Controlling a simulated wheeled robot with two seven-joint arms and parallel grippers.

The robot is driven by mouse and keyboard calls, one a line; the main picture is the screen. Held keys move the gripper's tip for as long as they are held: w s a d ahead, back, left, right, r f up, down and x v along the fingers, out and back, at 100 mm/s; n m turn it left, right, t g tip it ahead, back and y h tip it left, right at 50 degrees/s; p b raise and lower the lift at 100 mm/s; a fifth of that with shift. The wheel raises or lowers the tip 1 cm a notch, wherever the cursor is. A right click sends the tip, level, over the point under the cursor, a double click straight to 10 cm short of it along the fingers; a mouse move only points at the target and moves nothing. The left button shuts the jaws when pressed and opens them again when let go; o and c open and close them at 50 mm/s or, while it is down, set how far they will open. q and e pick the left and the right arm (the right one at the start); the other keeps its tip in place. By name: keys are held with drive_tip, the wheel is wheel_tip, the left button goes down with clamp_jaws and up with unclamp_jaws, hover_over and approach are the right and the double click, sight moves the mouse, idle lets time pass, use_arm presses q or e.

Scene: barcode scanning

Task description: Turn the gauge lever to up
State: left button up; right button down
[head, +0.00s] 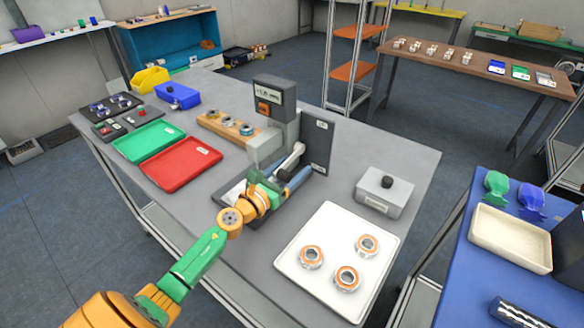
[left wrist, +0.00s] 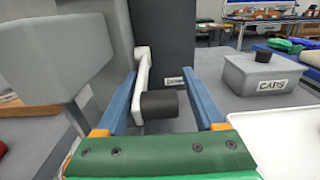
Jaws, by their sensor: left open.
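The grey gauge (head: 275,95) stands near the middle of the grey table, with a dark upright panel (head: 318,145) beside it. Its white lever (head: 295,152) has a black knob; in the left wrist view the lever (left wrist: 143,70) runs down from its pivot to the knob (left wrist: 160,104). My left gripper (head: 294,176) is at the lever. In the left wrist view its blue fingers (left wrist: 160,88) are open, one on each side of the knob, with visible gaps. My right gripper is not in view.
A white tray (head: 322,283) with three orange-and-silver rings lies front right. A grey CAPS box (head: 384,192) stands behind it. Red (head: 181,169) and green (head: 148,141) trays lie to the left.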

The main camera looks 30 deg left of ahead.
use_arm(q)
drive_tip(key=shift+a+f, duration=0.1)
drive_tip(key=shift+a, duration=0.05)
drive_tip(key=c, duration=1.1)
clamp_jaws()
drive_tip(key=shift+f, duration=0.15)
